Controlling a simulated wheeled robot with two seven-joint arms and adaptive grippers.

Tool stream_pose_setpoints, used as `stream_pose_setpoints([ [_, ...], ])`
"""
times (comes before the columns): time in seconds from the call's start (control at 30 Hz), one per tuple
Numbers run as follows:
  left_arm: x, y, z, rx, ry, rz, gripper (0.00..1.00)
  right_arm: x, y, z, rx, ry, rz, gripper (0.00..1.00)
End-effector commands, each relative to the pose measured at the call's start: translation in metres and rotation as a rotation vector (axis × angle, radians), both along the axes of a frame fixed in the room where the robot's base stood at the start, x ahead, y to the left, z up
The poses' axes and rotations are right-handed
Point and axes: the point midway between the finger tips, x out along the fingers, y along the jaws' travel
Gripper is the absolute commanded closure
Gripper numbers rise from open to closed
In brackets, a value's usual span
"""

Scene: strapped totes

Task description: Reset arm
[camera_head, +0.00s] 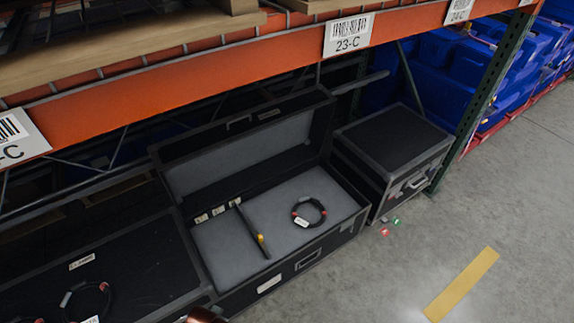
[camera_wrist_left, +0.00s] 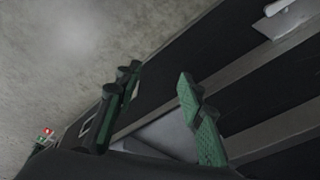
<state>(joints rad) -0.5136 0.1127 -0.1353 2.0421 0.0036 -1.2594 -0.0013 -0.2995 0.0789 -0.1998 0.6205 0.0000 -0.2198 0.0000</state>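My left gripper (camera_wrist_left: 158,76) shows in the left wrist view with its two green-padded fingers apart and nothing between them. Behind the fingers are dark case surfaces with grey metal edging. In the head view neither gripper shows; only a small copper-coloured part is at the bottom edge, and I cannot tell what it is. An open black case (camera_head: 350,226) with grey lining stands in the middle of the head view, its lid raised.
A closed black case (camera_head: 130,262) at the left carries coiled cables (camera_head: 106,293). Another closed case (camera_head: 394,140) stands at the right. An orange rack beam (camera_head: 200,75) and green post (camera_head: 490,85) border the cases. Concrete floor (camera_head: 400,275) at the right is mostly clear.

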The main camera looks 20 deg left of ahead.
Motion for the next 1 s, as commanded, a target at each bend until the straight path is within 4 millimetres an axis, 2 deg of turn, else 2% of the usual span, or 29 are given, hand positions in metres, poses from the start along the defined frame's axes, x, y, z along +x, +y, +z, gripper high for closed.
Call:
stream_pose_setpoints([
  [0.03, -0.005, -0.002, -0.024, -0.003, 0.017, -0.004, 0.64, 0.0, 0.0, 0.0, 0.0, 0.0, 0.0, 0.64],
  [0.17, -0.021, -0.005, -0.093, -0.01, 0.044, -0.016, 0.64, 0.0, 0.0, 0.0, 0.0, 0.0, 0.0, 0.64],
  [0.27, -0.043, -0.008, -0.145, -0.015, 0.067, -0.027, 0.64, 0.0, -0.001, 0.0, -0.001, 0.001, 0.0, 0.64],
  [0.4, -0.084, -0.011, -0.21, -0.02, 0.099, -0.043, 0.64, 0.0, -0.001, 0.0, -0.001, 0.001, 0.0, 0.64],
  [0.5, -0.121, -0.012, -0.248, -0.024, 0.121, -0.053, 0.64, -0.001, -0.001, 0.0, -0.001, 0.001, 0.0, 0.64],
  [0.63, -0.171, -0.012, -0.285, -0.026, 0.147, -0.068, 0.64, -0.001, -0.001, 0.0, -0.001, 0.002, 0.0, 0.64],
  [0.8, -0.221, -0.01, -0.309, -0.028, 0.169, -0.082, 0.64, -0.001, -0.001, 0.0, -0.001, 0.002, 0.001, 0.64],
  [0.9, -0.237, -0.011, -0.314, -0.029, 0.174, -0.087, 0.64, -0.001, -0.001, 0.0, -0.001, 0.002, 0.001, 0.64],
  [1.0, -0.244, -0.011, -0.316, -0.029, 0.177, -0.089, 0.64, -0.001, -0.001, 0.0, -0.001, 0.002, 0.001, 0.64],
])
